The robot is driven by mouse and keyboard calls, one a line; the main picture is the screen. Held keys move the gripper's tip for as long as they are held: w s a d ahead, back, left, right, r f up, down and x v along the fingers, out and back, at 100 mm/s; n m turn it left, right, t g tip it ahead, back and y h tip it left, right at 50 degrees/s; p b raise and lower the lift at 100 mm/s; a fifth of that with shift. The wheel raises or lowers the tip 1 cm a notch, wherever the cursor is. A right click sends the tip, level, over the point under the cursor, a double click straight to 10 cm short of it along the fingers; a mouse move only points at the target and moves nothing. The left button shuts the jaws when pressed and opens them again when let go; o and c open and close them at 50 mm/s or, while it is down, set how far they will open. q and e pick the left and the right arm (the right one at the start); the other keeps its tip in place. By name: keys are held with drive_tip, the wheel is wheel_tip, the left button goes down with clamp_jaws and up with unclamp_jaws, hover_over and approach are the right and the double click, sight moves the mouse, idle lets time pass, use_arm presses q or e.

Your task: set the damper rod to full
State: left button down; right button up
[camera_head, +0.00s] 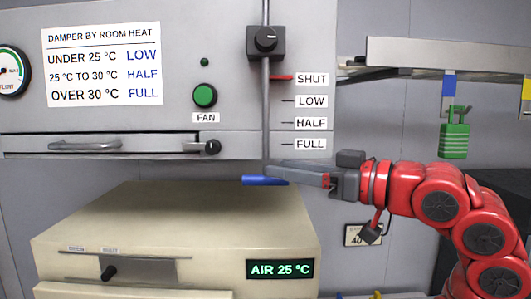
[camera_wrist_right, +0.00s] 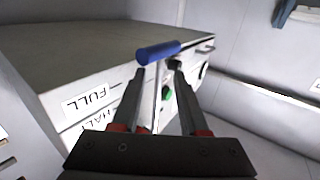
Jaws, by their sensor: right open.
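The damper rod (camera_head: 265,115) is a thin grey upright rod on the cabinet front, passing through a black clamp with a knob (camera_head: 265,40). A red pointer (camera_head: 282,78) beside the rod is level with SHUT, above the LOW, HALF and FULL marks. A blue crossbar handle (camera_head: 262,181) is at the rod's lower end, below the FULL label (camera_head: 310,145). My right gripper (camera_head: 280,172) is at the handle; in the right wrist view its open fingers (camera_wrist_right: 160,72) lie either side of the rod, with the blue handle (camera_wrist_right: 158,53) just beyond their tips. Contact is unclear. My left gripper is out of view.
A beige box (camera_head: 170,215) with an "AIR 25 °C" display (camera_head: 280,269) stands below the handle. A sign (camera_head: 101,66) lists LOW, HALF and FULL by room heat. A green FAN button (camera_head: 205,95) and drawer handle (camera_head: 85,145) are left. A green padlock (camera_head: 454,140) hangs right.

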sight(265, 165)
drive_tip(key=p+x, duration=0.1)
drive_tip(key=x, duration=0.3)
drive_tip(key=shift+r, duration=0.15)
drive_tip(key=shift+w+a, duration=0.25)
drive_tip(key=shift+a, duration=0.15)
clamp_jaws()
idle(0.9)
drive_tip(key=shift+f, duration=0.2)
